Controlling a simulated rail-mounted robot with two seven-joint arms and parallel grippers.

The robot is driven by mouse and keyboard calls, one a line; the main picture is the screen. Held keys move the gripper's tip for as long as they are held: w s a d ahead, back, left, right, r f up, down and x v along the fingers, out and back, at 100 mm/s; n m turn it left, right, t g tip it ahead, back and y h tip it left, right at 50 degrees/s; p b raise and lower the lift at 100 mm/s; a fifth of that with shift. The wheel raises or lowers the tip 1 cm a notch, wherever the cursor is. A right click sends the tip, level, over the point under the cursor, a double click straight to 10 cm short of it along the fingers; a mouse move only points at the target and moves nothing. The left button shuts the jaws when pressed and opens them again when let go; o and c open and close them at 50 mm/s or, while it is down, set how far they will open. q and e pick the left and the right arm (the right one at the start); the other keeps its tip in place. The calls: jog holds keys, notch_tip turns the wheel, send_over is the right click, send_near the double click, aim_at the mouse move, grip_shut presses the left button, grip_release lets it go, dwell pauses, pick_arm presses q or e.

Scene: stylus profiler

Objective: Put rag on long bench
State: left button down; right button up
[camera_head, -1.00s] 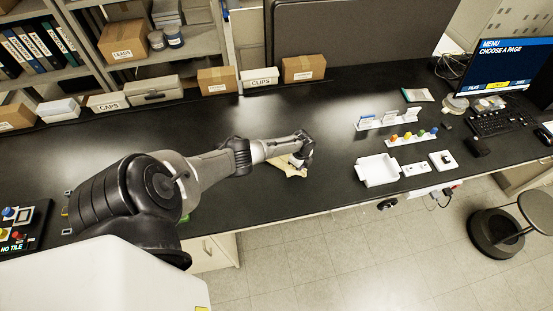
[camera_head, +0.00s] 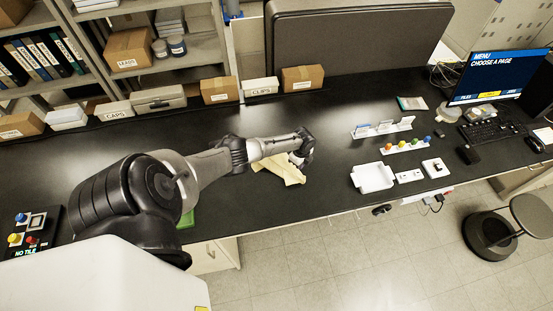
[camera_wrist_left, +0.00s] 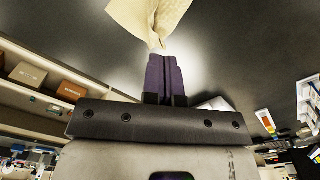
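The pale yellow rag (camera_head: 285,173) is at the middle of the long black bench (camera_head: 350,105), partly hidden under my left gripper (camera_head: 300,160). In the left wrist view, the two dark fingers of my left gripper (camera_wrist_left: 160,58) are close together, pinching a gathered tip of the rag (camera_wrist_left: 140,18). The cloth spreads out beyond the fingertips. I cannot tell whether the rag touches the bench top. My right gripper is not in view.
Boxes (camera_head: 218,90) line the back edge. To the right are a white tray (camera_head: 372,179), a rack with coloured knobs (camera_head: 405,148), a keyboard (camera_head: 492,123) and a monitor (camera_head: 500,75). A button panel (camera_head: 30,235) is at lower left. Bare bench lies behind the arm.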

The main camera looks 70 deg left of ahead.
pick_arm(q)
jog(key=shift+r, duration=0.3)
